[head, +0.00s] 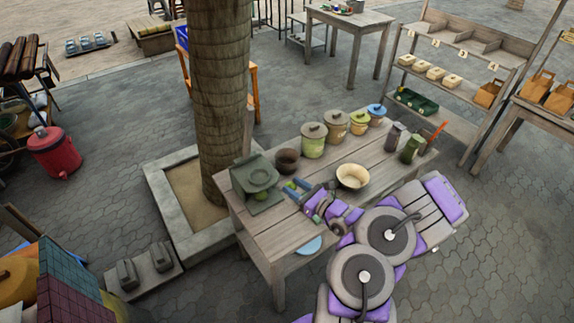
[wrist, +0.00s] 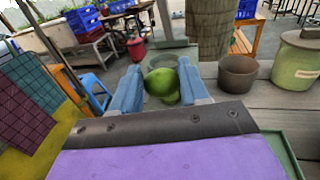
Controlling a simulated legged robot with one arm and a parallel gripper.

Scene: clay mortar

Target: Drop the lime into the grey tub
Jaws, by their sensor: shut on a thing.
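The lime (wrist: 162,82) is a green round fruit held between the two blue fingers of my gripper (wrist: 160,90) in the wrist view. In the head view my gripper (head: 296,189) is above the table's left part, with a bit of the lime showing green between the fingers.
A dark brown pot (head: 287,161) stands behind my gripper, and a cream bowl (head: 352,177) to its right. Several lidded canisters (head: 313,141) line the table's back. A blue plate (head: 310,246) is at the front edge. A tree trunk (head: 222,100) rises behind the tub.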

